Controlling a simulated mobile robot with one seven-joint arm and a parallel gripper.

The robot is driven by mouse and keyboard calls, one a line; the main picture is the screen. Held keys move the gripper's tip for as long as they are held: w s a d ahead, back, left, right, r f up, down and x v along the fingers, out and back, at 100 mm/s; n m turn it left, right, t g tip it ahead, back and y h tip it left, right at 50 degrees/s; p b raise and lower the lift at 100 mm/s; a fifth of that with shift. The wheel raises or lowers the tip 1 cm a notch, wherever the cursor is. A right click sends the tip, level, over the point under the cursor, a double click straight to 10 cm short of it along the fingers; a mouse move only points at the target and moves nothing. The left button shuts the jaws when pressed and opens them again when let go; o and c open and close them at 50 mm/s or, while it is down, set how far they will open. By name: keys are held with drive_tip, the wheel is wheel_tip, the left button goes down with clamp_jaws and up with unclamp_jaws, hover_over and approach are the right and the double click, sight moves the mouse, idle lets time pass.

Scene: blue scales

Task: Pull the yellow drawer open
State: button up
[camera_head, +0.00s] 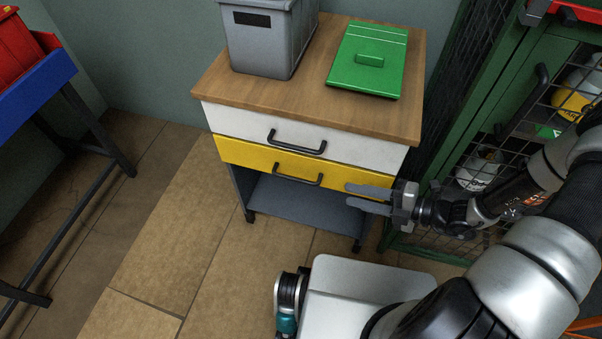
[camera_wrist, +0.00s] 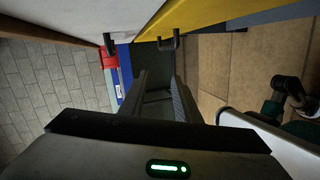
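The yellow drawer (camera_head: 250,155) is in the wooden-topped cabinet, just under a white drawer (camera_head: 240,122). Its front looks flush with the cabinet, so it appears shut. It has a dark bar handle (camera_head: 298,178) at its middle. In the wrist view the yellow front (camera_wrist: 205,18) is at the top, with its handle (camera_wrist: 168,42) ahead and above the fingers. My gripper (camera_head: 349,195) is to the right of the handle, near the drawer's right end, fingers pointing left. It is open and empty, apart from the handle. It also shows in the wrist view (camera_wrist: 158,85).
A grey bin (camera_head: 265,40) and a green lid (camera_head: 368,62) sit on the cabinet top (camera_head: 300,95). A lower shelf (camera_head: 300,208) is beneath the drawers. A green mesh cage (camera_head: 470,110) stands close on the right. A blue-edged table (camera_head: 35,90) is at left. Floor between is clear.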

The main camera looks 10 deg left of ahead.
sight(304, 182)
drive_tip(key=w+a+f+m+b, duration=0.1)
drive_tip(key=w+a+f+m, duration=0.1)
drive_tip(key=a, duration=0.3)
drive_tip(key=w+a+f+m+t, duration=0.1)
drive_tip(key=w+a+f+m, duration=0.1)
drive_tip(key=a, duration=0.4)
drive_tip(key=w+a+f+m+t+b, duration=0.1)
drive_tip(key=w+a+f+m, duration=0.1)
drive_tip(key=a+f, duration=0.2)
drive_tip(key=shift+b+x, duration=0.35)
drive_tip(key=shift+x, duration=0.65)
drive_tip(key=shift+r, duration=0.2)
drive_tip(key=shift+c, duration=0.4)
clamp_jaws()
